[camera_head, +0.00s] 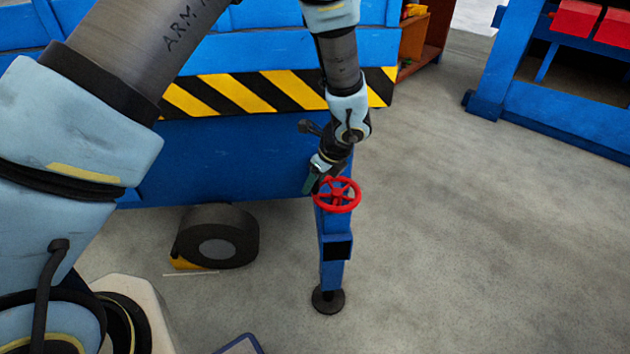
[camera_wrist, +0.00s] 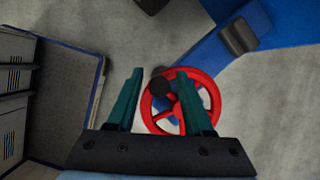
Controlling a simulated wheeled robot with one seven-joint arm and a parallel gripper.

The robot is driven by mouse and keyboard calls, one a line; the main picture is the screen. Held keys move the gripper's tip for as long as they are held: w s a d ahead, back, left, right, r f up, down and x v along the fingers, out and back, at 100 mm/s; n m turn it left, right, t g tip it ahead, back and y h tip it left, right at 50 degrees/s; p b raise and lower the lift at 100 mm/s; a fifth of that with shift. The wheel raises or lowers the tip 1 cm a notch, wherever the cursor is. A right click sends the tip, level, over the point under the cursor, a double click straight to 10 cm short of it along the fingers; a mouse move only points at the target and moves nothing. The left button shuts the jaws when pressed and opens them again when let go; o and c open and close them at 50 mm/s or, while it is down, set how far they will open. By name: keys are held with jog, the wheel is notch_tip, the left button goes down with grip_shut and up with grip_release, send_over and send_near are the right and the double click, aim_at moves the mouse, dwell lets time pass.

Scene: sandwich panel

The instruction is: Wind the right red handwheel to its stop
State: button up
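The red handwheel (camera_head: 337,195) sits on top of a blue post (camera_head: 334,250) that stands on a round dark foot on the floor. My gripper (camera_head: 312,187) is at the left edge of the wheel in the head view. In the wrist view the red handwheel (camera_wrist: 205,108) shows its rim, spokes and a dark round knob (camera_wrist: 159,88). The two green fingers of my gripper (camera_wrist: 158,95) are spread apart. The knob appears between them, near the right finger. That finger covers part of the wheel. I cannot tell whether the fingers touch the knob.
A blue panel with yellow and black stripes (camera_head: 240,95) stands behind the post. A blue frame with red boxes (camera_head: 577,18) stands at the back right. The grey floor right of the post is clear.

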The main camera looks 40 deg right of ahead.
jog(key=shift+o, duration=0.2)
jog(key=v, duration=1)
jog(key=shift+r, duration=0.4)
jog(key=shift+s, duration=0.15)
